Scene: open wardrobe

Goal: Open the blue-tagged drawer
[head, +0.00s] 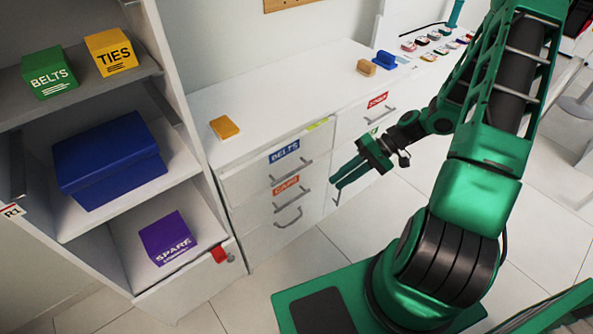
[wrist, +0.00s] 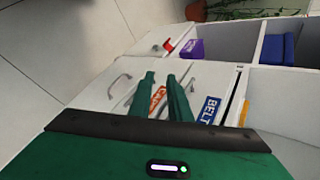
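The blue-tagged drawer (head: 259,169) is the top one in the left column of the white cabinet. Its blue tag (head: 285,151) reads BELTS, and the tag also shows in the wrist view (wrist: 208,110). A dark gap runs along its top edge in the wrist view, so it looks slightly ajar, though I cannot be sure. Its grey bar handle (head: 292,171) is below the tag. My gripper (head: 337,194) is in front of and to the right of the drawer column, apart from the handle. Its two fingers (wrist: 161,76) are apart with nothing visible between them.
Below are an orange-tagged drawer (head: 286,186) and another handle (head: 288,218). A red-tagged drawer (head: 377,101) is to the right. Open shelves (head: 185,160) with boxes stand left. The floor in front is clear.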

